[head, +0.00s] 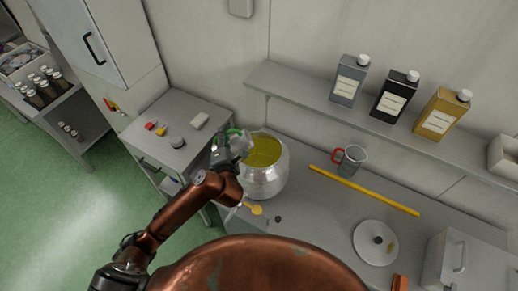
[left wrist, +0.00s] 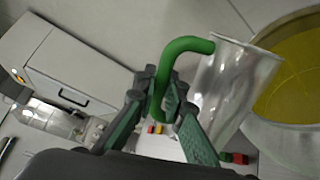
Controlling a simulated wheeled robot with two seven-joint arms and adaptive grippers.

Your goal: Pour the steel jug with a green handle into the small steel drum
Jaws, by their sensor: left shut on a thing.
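The steel jug with a green handle (left wrist: 232,90) is tilted beside the rim of the small steel drum (left wrist: 297,143) in the left wrist view. In the head view the jug (head: 240,146) is at the drum's left rim, partly hidden by my arm. My left gripper (left wrist: 165,108) is shut on the jug's green handle; it also shows in the head view (head: 222,158). The drum (head: 266,181) stands open on the counter with yellow-green oil in it. I cannot see a stream from the jug or what is in it. My right gripper is not in view.
A yellow bar (head: 364,190), a jug with a red handle (head: 351,161) and a round lid (head: 376,243) lie or stand right of the drum. A shelf (head: 300,89) with tins runs above. A small side table (head: 196,150) is at left.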

